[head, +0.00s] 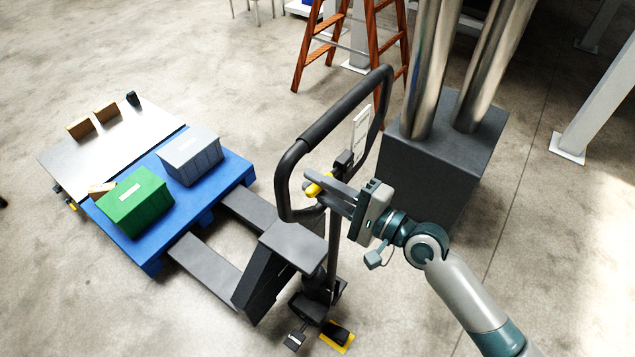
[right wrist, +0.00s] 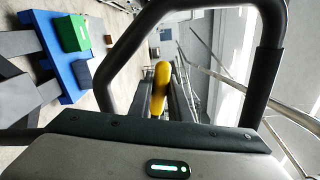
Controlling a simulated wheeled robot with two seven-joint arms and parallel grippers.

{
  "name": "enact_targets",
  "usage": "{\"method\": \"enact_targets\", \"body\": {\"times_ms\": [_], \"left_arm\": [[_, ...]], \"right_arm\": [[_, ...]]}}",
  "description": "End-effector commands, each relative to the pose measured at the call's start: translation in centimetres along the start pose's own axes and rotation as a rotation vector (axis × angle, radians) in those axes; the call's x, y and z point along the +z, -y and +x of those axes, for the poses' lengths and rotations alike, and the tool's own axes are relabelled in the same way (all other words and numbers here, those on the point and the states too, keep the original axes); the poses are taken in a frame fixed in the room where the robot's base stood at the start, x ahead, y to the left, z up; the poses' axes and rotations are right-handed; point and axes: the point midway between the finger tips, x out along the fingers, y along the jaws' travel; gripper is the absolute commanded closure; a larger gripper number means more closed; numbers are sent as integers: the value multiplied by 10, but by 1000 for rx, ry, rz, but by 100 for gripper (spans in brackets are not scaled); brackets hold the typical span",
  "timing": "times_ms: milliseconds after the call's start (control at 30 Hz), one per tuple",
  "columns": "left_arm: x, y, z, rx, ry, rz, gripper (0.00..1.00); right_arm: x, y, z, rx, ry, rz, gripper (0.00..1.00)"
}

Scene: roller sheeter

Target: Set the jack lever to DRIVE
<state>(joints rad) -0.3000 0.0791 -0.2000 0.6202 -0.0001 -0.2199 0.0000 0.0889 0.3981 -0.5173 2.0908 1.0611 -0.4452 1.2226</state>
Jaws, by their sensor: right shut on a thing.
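The pallet jack's black loop handle (head: 335,118) stands upright on its post in the middle of the head view. The jack lever, with a yellow grip (head: 316,190), sits inside the lower part of the loop. My right gripper (head: 322,186) reaches in from the right and is shut on the yellow lever. In the right wrist view, the yellow lever (right wrist: 160,88) shows between the fingers, framed by the black handle (right wrist: 135,45). The lever's exact setting cannot be read. My left gripper is in neither view.
The jack's forks (head: 205,262) run toward a blue pallet (head: 237,170) bearing a green crate (head: 140,203) and a grey crate (head: 191,155). A dark block with metal columns (head: 440,165) stands close behind the handle at right. An orange ladder (head: 318,45) stands behind. Floor at left front is clear.

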Motion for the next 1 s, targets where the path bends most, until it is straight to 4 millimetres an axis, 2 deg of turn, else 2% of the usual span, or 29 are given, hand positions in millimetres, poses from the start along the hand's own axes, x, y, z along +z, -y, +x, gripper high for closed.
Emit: {"method": "enact_targets", "body": {"times_ms": [33,67,667,867,1000], "left_arm": [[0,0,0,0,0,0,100],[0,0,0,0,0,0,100],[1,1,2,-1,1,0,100],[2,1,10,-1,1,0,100],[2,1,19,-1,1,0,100]], "right_arm": [[0,0,0,0,0,0,100],[0,0,0,1,-1,0,76],[-1,-1,-5,1,-1,-2,75],[-1,-3,-23,2,-1,-2,75],[-2,-5,-46,3,-1,-3,75]]}}
